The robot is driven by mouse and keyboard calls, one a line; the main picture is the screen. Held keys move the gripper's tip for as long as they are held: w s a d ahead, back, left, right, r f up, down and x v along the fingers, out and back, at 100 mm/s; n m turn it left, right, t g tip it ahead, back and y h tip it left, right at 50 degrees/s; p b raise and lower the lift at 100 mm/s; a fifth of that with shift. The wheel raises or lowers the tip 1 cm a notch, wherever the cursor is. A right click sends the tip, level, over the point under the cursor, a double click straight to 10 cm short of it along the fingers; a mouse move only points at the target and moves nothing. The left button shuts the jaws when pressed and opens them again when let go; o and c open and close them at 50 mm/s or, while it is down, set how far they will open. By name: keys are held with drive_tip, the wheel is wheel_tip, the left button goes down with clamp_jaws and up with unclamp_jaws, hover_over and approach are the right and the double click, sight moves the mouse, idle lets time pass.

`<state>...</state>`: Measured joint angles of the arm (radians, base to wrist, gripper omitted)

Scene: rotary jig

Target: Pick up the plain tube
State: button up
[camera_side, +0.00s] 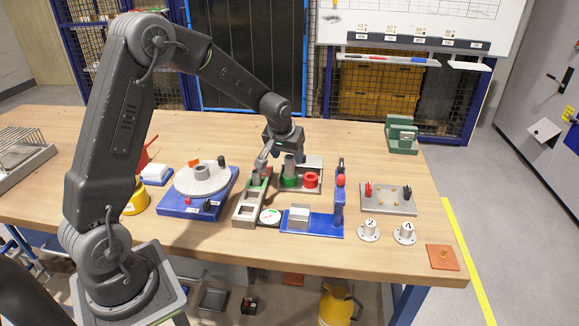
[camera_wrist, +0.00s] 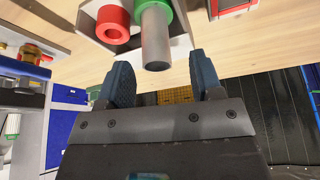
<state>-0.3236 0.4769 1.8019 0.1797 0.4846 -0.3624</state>
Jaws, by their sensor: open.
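The plain grey tube (camera_side: 289,166) stands upright in a green collar (camera_side: 289,182) on a grey holder at the middle of the bench. In the wrist view the tube (camera_wrist: 156,36) points toward my gripper, with the green collar (camera_wrist: 150,7) around its far part. My gripper (camera_side: 280,153) is just above and around the tube's top in the side view. In the wrist view my gripper (camera_wrist: 162,68) is open, a finger on either side of the tube's near end, with visible gaps. I cannot tell how deep the tube reaches between the fingers.
A red ring (camera_side: 311,180) sits beside the tube on the same holder (camera_wrist: 88,18). A grey slotted block (camera_side: 247,208) and a blue rotary base (camera_side: 178,204) lie left. Bench space behind is clear.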

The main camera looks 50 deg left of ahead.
sight(290, 156)
drive_tip(key=shift+x, duration=1.9)
drive_tip(key=shift+w+d, duration=0.1)
drive_tip(key=shift+c, duration=0.4)
drive_tip(key=c, duration=1)
drive_tip(key=shift+r, duration=0.15)
